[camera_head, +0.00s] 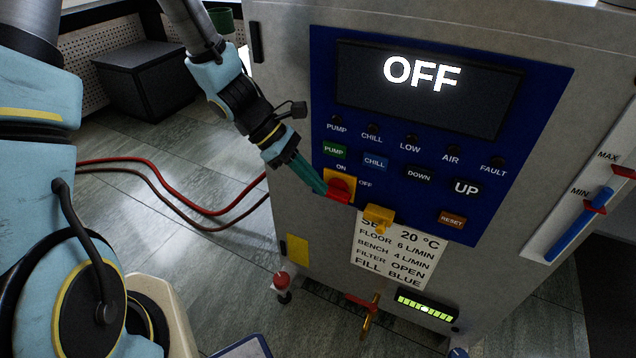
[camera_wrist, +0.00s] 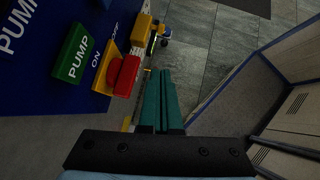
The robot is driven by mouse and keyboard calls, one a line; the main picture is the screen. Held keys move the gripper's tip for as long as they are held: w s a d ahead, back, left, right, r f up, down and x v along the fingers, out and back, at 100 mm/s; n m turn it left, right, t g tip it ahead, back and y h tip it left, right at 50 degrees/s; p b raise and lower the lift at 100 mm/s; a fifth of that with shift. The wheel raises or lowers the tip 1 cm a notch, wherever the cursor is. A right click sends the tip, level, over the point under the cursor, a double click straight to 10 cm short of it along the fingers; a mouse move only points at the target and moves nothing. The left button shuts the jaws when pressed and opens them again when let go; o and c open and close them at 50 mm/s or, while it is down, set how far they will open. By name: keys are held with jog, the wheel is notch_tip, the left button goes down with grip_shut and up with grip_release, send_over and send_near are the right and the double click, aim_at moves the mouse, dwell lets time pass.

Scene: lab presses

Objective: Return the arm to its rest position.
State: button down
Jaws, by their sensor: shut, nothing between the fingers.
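My gripper (camera_head: 316,184) is at the lower left of the blue control panel (camera_head: 552,82), its teal fingers closed together and empty. The fingertips appear beside the red switch (camera_head: 341,189) on its yellow plate; I cannot tell from the head view whether they touch it. In the wrist view the shut fingers (camera_wrist: 160,80) point past the red switch (camera_wrist: 126,76), with a small gap between them. My arm reaches in from the upper left. The panel's display (camera_head: 430,85) reads OFF.
A yellow part (camera_head: 379,217) sticks out below the switch. A red-handled valve (camera_head: 366,304) and a red knob (camera_head: 281,281) stand low on the cabinet. Red hoses (camera_head: 150,163) cross the floor. A dark box (camera_head: 147,80) stands at the back left.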

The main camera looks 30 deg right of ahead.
jog(key=w+a+r+m+t+y+p, duration=0.1)
jog(key=w+a+r+m+t+p, duration=0.1)
jog(key=a+r, duration=0.5)
jog(key=w+a+r+m+t+y+p, duration=0.2)
jog(key=a+r, duration=0.5)
jog(key=a, duration=0.8)
jog(key=w+a+r+m+t+y+p, duration=0.2)
jog(key=w+a+r+m+p, duration=0.3)
jog(key=a, duration=0.6)
notch_tip(320, 180, up, 3)
jog(key=w+t+p, duration=0.1)
jog(key=p, duration=0.1)
jog(key=shift+m+t+p, duration=0.3)
jog(key=shift+t+p, duration=0.05)
jog(key=shift+t, duration=0.05)
jog(key=shift+f, duration=0.1)
